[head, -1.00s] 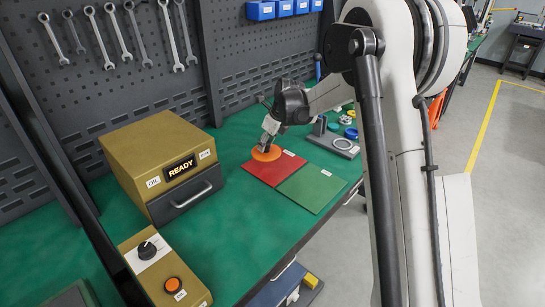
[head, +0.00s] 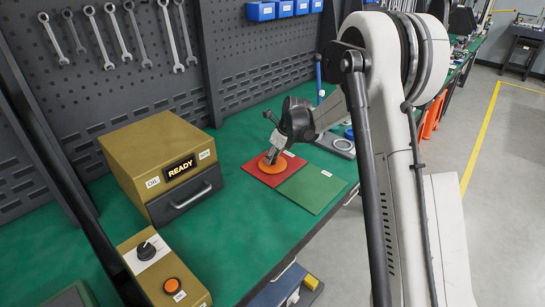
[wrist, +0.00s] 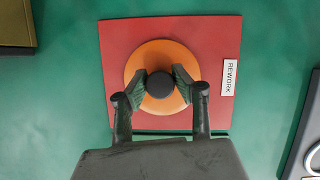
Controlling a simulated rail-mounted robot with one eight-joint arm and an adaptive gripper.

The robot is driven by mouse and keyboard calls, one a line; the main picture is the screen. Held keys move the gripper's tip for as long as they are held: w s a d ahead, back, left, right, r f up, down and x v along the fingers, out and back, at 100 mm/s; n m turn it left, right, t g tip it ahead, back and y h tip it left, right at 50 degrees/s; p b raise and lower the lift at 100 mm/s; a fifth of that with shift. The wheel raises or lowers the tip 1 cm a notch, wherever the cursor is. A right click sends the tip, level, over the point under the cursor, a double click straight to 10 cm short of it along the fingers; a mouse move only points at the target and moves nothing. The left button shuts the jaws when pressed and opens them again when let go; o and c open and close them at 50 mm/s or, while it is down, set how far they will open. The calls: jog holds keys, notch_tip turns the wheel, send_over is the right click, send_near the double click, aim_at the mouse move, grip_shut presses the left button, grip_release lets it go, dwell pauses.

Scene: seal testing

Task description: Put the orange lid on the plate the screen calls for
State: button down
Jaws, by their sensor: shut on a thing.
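The orange lid (head: 279,169) has a dark round knob (wrist: 160,85) on top. My gripper (head: 269,156) is shut on this knob, with one finger on each side in the wrist view (wrist: 159,84). The lid is over the red plate (head: 274,183), inside its outline in the wrist view; I cannot tell if it touches. The red plate bears a REWORK label (wrist: 230,77). The green plate (head: 312,190) lies beside it and is bare. The screen (head: 181,168) on the tan box reads READY.
A control box (head: 160,270) with a knob and orange button is at the front left. A grey holder (head: 337,146) with rings sits behind the plates.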

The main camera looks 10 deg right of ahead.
jog(key=c, duration=1.4)
grip_release()
jog(key=s+d+r+n+p, duration=0.1)
jog(key=s+r+n, duration=0.2)
jog(key=s+r, duration=0.45)
jog(key=s+d+r+n, duration=0.1)
jog(key=s+r+n, duration=0.3)
jog(key=r, duration=0.7)
jog(key=s+a+r+n+t+h, duration=0.1)
jog(key=s+r+n, duration=0.2)
jog(key=s, duration=0.3)
jog(key=s+a+r+n+t+h, duration=0.1)
jog(key=s+r+n, duration=0.1)
jog(key=s+n, duration=0.35)
jog(key=s+f+n, duration=0.1)
jog(key=s+n, duration=0.3)
jog(key=s, duration=0.3)
jog(key=s+f+n+t, duration=0.1)
jog(key=s+n, duration=0.3)
jog(key=s, duration=0.3)
jog(key=s+f+n+h, duration=0.1)
jog(key=s+n, duration=0.3)
jog(key=s, duration=0.3)
jog(key=shift+s+f+t, duration=0.2)
jog(key=shift+f+t, duration=0.1)
jog(key=shift+t, duration=0.1)
